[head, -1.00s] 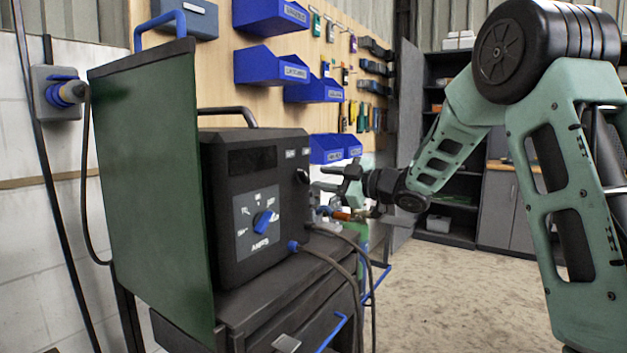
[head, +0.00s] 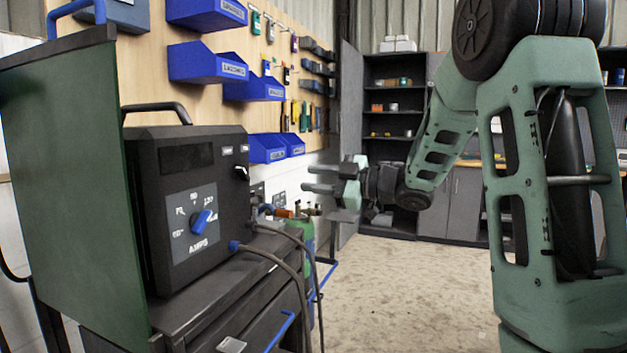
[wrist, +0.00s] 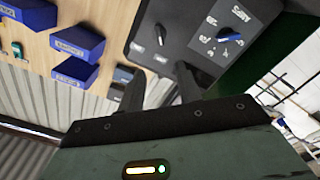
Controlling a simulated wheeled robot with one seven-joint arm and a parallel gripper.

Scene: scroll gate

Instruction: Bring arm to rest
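My arm (head: 535,150) stands at the right of the head view, bent at the elbow. My gripper (head: 322,179) reaches left from it, level in the air. Its two fingers are apart with nothing between them. In the wrist view the two fingers of my gripper (wrist: 160,95) are also apart and empty. The welding machine (head: 190,200), a black box with a blue amps dial (head: 201,221), stands to the left of my gripper. It also shows beyond the fingers in the wrist view (wrist: 185,32). A clear gap shows between the fingers and the machine's front.
A green panel (head: 75,190) stands left of the machine on its black cart (head: 215,300). Hoses (head: 290,262) hang in front. Blue bins (head: 205,62) line the pegboard behind. A gas cylinder (head: 300,238) stands below my gripper. The floor (head: 410,290) in the middle is clear.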

